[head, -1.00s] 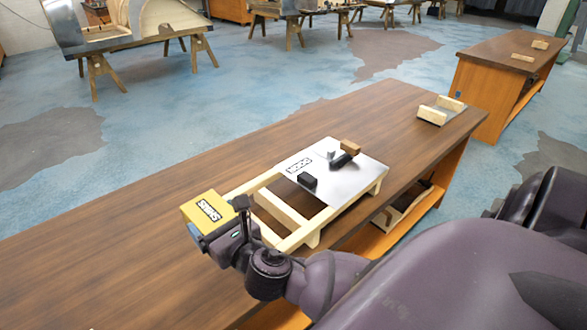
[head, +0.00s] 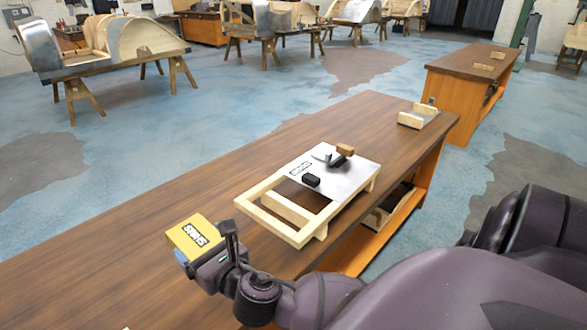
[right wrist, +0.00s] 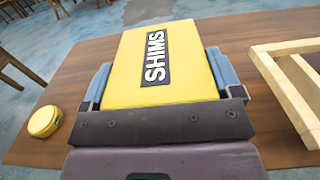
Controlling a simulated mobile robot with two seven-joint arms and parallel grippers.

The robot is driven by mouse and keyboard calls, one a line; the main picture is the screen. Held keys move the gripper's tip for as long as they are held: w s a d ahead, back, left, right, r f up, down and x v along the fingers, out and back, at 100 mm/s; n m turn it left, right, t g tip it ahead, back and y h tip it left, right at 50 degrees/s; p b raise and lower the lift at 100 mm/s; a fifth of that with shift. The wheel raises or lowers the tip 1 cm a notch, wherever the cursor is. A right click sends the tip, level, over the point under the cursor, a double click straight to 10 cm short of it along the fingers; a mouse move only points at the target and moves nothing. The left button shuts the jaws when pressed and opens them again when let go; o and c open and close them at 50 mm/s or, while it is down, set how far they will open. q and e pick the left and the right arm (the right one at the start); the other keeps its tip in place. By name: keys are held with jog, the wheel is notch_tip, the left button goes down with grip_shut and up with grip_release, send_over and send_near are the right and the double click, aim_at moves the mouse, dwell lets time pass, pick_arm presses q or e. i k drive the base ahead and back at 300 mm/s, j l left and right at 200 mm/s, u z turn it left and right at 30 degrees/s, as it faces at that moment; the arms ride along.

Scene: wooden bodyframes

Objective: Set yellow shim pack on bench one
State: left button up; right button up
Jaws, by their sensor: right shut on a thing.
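The yellow shim pack (head: 196,238), a box with a black SHIMS label, is over the near left part of a long brown-topped bench (head: 130,225). My right gripper (head: 200,262) is shut on it. In the right wrist view the pack (right wrist: 128,75) sits between the blue finger pads of the gripper (right wrist: 160,85). I cannot tell whether the pack touches the bench top. My left gripper is not in view.
A pale wooden frame with a metal plate (head: 357,172) lies right of the pack, holding a black block (head: 311,180). A small wooden fixture (head: 410,120) is at the far end. A round yellow object (right wrist: 44,121) lies left. Another bench (head: 450,58) stands behind.

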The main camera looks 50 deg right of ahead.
aim_at(193, 299)
jog(key=j+z, duration=0.1)
jog(key=j, duration=0.55)
jog(key=k+j, duration=0.1)
jog(key=j, duration=0.55)
jog(key=i+z, duration=0.05)
